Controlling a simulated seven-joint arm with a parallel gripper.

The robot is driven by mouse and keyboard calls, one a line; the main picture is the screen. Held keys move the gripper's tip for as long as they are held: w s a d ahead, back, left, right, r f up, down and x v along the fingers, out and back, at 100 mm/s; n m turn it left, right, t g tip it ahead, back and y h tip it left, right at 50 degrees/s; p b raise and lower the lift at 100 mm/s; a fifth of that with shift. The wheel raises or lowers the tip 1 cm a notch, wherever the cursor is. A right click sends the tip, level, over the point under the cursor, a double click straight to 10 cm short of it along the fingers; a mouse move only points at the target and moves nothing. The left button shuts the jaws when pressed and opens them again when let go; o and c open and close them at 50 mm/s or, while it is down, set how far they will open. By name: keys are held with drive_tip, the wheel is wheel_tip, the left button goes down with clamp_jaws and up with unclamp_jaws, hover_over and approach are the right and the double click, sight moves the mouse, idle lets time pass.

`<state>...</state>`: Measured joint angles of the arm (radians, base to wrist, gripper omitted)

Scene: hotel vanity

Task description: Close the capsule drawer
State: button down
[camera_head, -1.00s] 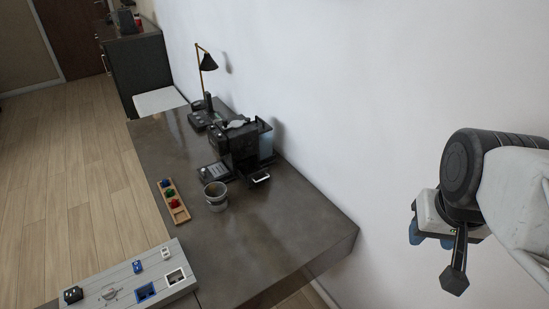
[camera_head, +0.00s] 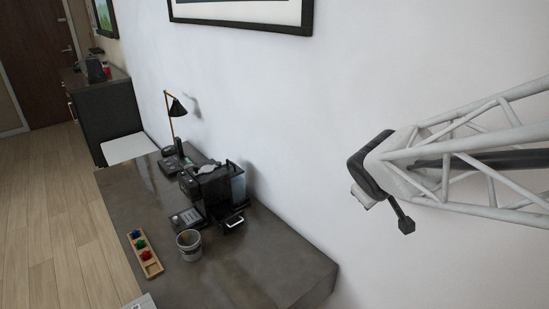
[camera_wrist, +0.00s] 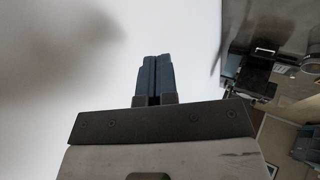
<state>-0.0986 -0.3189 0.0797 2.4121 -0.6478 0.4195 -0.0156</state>
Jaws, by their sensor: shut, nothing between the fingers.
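A black coffee machine (camera_head: 212,188) stands on the dark desk in the head view. A pale handle (camera_head: 234,222) sticks out low on its front, apparently that of the capsule drawer; I cannot tell how far the drawer is out. The machine also shows partly at the right of the wrist view (camera_wrist: 250,78). My gripper's two blue-grey fingers (camera_wrist: 153,72) are shut together and empty in the wrist view, well to the left of the machine in that picture.
A metal cup (camera_head: 189,245) stands just in front of the machine. A wooden tray (camera_head: 145,254) with coloured capsules lies to its left. A desk lamp (camera_head: 174,110) stands behind. The desk's right part (camera_head: 285,265) is clear. A white wall (camera_head: 300,150) runs behind the desk.

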drive_tip(key=w+a+f+n+t+y, duration=0.1)
drive_tip(key=w+a+f+n+y, duration=0.3)
drive_tip(key=w+a, duration=0.3)
drive_tip(key=w+a+f+n+t+y, duration=0.1)
drive_tip(key=w+a+f+n, duration=0.3)
drive_tip(key=w+a+n, duration=0.3)
drive_tip(key=w+a+f+n+g+y, duration=0.1)
drive_tip(key=a+f+n+g+y, duration=0.1)
drive_tip(key=a+f, duration=0.4)
drive_tip(key=w+a+f+n+g+y, duration=0.2)
drive_tip(key=a+f+n+g, duration=0.3)
drive_tip(key=f, duration=0.7)
drive_tip(key=shift+w+a+f+g+y, duration=0.2)
drive_tip(key=shift+a+f+g+y, duration=0.15)
drive_tip(key=shift+a+g+y, duration=0.55)
drive_tip(key=shift+a+f, duration=0.1)
drive_tip(key=shift+a, duration=0.15)
